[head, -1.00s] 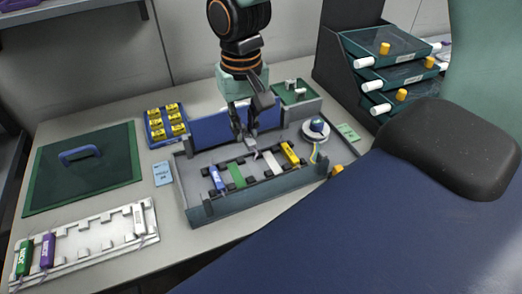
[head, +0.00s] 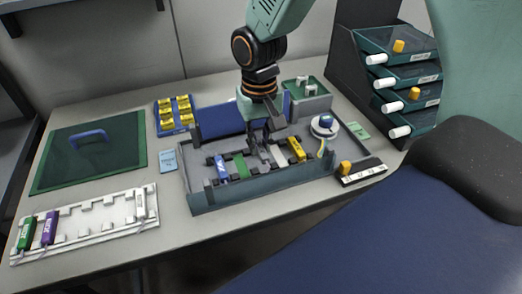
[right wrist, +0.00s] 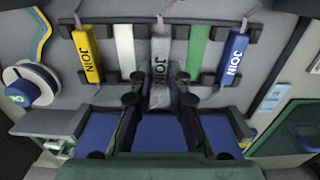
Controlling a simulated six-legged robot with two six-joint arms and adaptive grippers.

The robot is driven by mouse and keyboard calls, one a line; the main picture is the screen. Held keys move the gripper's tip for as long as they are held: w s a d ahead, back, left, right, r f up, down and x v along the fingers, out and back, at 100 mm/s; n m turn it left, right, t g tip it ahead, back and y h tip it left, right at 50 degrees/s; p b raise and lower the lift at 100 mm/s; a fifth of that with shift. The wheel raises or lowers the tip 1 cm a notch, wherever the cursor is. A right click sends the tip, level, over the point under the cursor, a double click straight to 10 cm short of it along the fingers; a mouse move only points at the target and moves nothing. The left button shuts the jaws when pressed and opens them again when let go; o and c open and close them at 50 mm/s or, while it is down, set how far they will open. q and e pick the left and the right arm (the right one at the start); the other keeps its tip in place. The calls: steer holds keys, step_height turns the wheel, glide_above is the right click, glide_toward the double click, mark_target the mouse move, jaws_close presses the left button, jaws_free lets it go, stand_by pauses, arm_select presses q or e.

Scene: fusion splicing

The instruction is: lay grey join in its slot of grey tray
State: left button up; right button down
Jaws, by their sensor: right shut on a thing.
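My right gripper (head: 262,148) points down over the middle of the grey tray (head: 262,184) and is shut on the grey join (right wrist: 160,62). In the right wrist view the fingers of my right gripper (right wrist: 159,88) stand on both sides of the join's near half. The join lies lengthwise in line with its neighbours, between the white strip (right wrist: 124,47) and the green strip (right wrist: 199,46). It looks larger and reaches nearer than the others; I cannot tell whether it touches its slot. In the head view the fingers mostly hide it. My left gripper is not in view.
A yellow join (head: 296,149) and a blue join (head: 221,167) lie in the tray's outer slots. A white rack (head: 95,228) at left holds green, purple and white joins. A blue-capped spool (head: 323,126) stands at right. A blue panel (head: 222,118) rises behind the slots.

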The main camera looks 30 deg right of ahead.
steer(key=shift+s+f, duration=0.1)
steer(key=shift+f, duration=0.75)
steer(key=shift+a+f, duration=0.1)
steer(key=shift+f, duration=0.25)
steer(key=shift+w, duration=0.35)
steer(key=shift+s+f, duration=0.15)
steer(key=shift+s, duration=0.2)
steer(key=c, duration=1.6)
jaws_free()
steer(key=shift+c, duration=0.2)
steer(key=o, duration=0.3)
steer(key=shift+w, duration=0.25)
steer(key=shift+o, duration=0.2)
steer(key=shift+s, duration=0.1)
